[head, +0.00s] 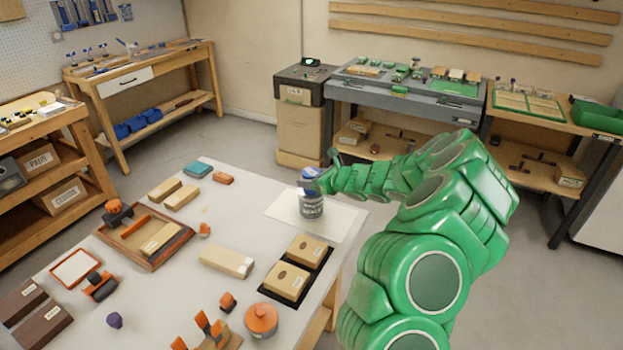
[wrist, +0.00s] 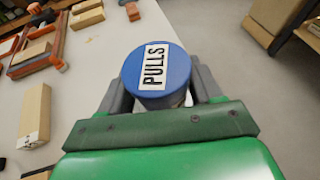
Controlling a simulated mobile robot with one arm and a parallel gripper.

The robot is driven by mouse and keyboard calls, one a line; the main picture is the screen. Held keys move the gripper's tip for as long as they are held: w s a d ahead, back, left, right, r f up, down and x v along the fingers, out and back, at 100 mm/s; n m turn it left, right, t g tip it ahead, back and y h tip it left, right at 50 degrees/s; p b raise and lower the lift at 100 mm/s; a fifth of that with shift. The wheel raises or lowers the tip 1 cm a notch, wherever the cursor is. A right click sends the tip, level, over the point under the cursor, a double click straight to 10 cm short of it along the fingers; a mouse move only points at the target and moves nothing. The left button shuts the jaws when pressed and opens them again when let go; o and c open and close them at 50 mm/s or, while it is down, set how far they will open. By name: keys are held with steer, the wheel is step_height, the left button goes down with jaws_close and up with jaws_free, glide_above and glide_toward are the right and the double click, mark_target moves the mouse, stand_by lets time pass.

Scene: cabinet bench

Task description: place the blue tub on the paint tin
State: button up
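The blue tub (head: 309,174) has a blue lid with a white label reading PULLS, clear in the wrist view (wrist: 157,72). My gripper (head: 318,180) is shut on the tub; its grey fingers lie on both sides of it in the wrist view (wrist: 160,95). The paint tin (head: 311,207), grey with a dark label band, stands upright on a white sheet near the far right of the table. The tub is upright directly over the tin; I cannot tell whether they touch. In the wrist view the tin is mostly hidden behind the tub and gripper.
The white sheet (head: 343,220) is otherwise clear. On the table (head: 160,290) stand a wooden tray (head: 182,240), tan blocks (head: 227,262), a black tray with two tan boxes (head: 265,291) and an orange-lidded pot (head: 261,318). Benches line the walls.

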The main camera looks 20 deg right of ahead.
steer(key=o, duration=0.5)
steer(key=shift+c, duration=0.2)
steer(key=shift+r, duration=0.1)
steer(key=v, duration=1.2)
